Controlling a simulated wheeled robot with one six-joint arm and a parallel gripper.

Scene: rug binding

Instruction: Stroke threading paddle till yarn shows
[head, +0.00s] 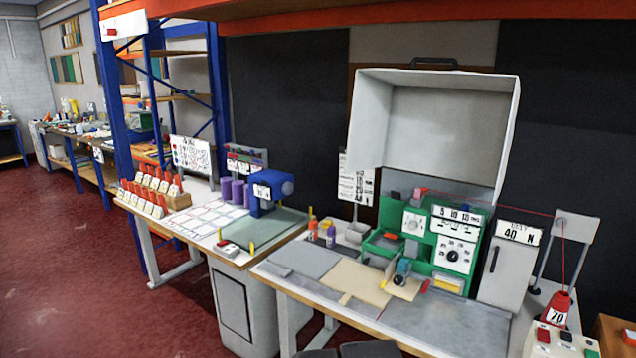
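The green binding machine (425,245) stands on the right-hand bench under a raised grey hood (437,120). It carries dials and a label panel. A thin red yarn (505,208) runs from the machine's top to a grey guide arm (576,227), then down to a red cone marked 70 (556,308). Small parts, including a blue-and-dark round piece (403,270) and a small red piece (425,286), sit at the machine's front. I cannot tell which part is the threading paddle, or whether yarn shows at the front. My gripper is not in view.
A grey cabinet marked 40 N (508,262) stands right of the machine. A button box (560,340) is at the lower right. A tan sheet (346,283) lies on the bench. A blue sewing machine (270,190) stands on the left bench. Red floor (80,270) is open at left.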

